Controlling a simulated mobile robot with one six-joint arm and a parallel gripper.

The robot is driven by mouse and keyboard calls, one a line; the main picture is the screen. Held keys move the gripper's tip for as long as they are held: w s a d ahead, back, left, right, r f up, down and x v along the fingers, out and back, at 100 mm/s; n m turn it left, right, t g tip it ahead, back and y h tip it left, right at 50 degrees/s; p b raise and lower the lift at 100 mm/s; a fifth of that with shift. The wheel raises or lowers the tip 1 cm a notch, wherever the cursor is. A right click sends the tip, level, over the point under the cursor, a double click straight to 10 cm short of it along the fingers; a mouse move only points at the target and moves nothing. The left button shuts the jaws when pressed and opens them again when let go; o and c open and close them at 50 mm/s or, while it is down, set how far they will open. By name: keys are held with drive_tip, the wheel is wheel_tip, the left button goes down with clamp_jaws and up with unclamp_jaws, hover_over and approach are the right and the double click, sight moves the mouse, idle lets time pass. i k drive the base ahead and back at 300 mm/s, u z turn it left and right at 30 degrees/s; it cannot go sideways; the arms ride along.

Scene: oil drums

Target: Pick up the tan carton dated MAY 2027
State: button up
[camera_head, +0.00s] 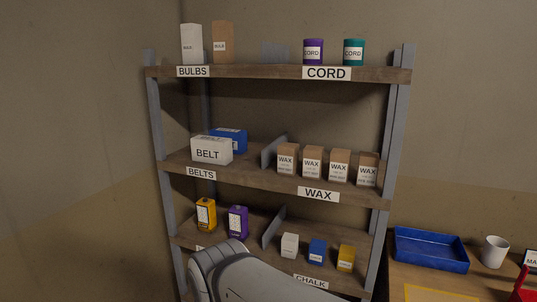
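A row of several tan cartons labelled WAX stands on the right half of the middle shelf. From left to right they include one tan carton (288,159), another tan carton (312,161), another tan carton (339,164) and the rightmost tan carton (367,169). Small print shows under WAX on their labels, but it is too small to read, so I cannot tell which is dated MAY 2027. A taller tan carton (222,42) labelled BULB stands on the top shelf. My grey arm shows at the bottom, below the middle shelf; my gripper is not in view.
A grey divider (273,151) stands left of the wax cartons. A white BELT box (211,150) and a blue box (232,136) are beyond it. Small boxes stand on the lower shelf near my arm. A blue tray (430,250) and white mug (494,252) sit on a table at right.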

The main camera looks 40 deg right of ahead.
sight(288, 153)
drive_tip(key=z, duration=0.6)
drive_tip(key=i, duration=1)
drive_tip(key=z, duration=0.6)
drive_tip(key=k, duration=0.9)
drive_tip(key=z, duration=0.2)
drive_tip(key=i, duration=0.9)
drive_tip(key=u, duration=0.15)
